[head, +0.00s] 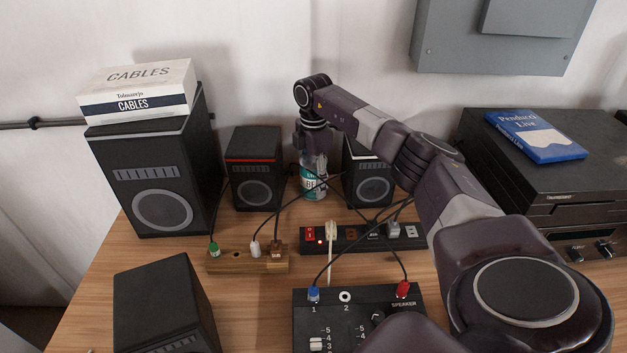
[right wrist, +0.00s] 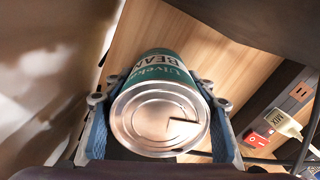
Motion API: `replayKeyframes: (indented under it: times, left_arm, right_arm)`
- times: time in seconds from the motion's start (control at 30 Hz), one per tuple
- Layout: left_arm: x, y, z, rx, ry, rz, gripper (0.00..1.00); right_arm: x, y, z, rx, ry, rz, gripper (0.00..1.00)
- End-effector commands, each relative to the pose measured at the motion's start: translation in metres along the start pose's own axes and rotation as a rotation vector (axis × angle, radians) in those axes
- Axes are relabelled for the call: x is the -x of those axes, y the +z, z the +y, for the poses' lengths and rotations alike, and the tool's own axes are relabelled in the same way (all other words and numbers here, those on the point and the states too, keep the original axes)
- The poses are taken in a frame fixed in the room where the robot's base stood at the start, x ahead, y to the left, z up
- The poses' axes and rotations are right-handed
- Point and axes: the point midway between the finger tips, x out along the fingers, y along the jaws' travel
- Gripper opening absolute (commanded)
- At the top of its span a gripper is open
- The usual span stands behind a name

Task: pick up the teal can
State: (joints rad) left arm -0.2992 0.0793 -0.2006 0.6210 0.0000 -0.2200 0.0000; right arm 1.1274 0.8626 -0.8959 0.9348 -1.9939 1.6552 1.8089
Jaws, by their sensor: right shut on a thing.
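The teal can (head: 313,184) stands at the back of the wooden table between two small speakers, with cables crossing in front of it. In the right wrist view the can (right wrist: 160,112) shows its metal lid toward the camera and a teal label reading "BEAN". My right gripper (head: 314,150) comes down on the can from above. Its blue-padded fingers (right wrist: 160,125) are shut on the can, one on each side. Whether the can's base touches the table is hard to tell. My left gripper is not in view.
Small speakers stand left (head: 253,170) and right (head: 370,180) of the can. A power strip (head: 345,241) and a wooden cable block (head: 232,261) lie in front. A large speaker (head: 155,185) is at left. A mixer (head: 330,325) is nearer. The wall is close behind.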

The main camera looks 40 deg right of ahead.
Motion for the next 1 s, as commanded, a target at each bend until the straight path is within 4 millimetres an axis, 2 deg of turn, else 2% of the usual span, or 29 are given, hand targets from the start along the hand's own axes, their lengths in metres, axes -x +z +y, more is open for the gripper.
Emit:
replayKeyframes:
  times: [0.17,0.27,0.7,0.83,1.0]
  left_arm:
    - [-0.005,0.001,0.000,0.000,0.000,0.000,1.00]
    - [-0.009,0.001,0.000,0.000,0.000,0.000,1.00]
    - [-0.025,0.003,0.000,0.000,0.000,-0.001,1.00]
    - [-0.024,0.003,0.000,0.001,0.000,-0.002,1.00]
    - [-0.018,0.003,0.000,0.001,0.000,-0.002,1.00]
  right_arm:
    - [0.019,0.000,0.002,-0.001,0.007,0.002,0.11]
    - [0.038,0.000,0.002,-0.001,0.009,0.002,0.11]
    - [0.154,-0.001,0.002,-0.001,0.007,0.003,0.11]
    - [0.178,-0.001,0.001,0.000,0.005,0.002,0.11]
    - [0.194,0.000,0.000,0.000,0.003,0.001,0.11]
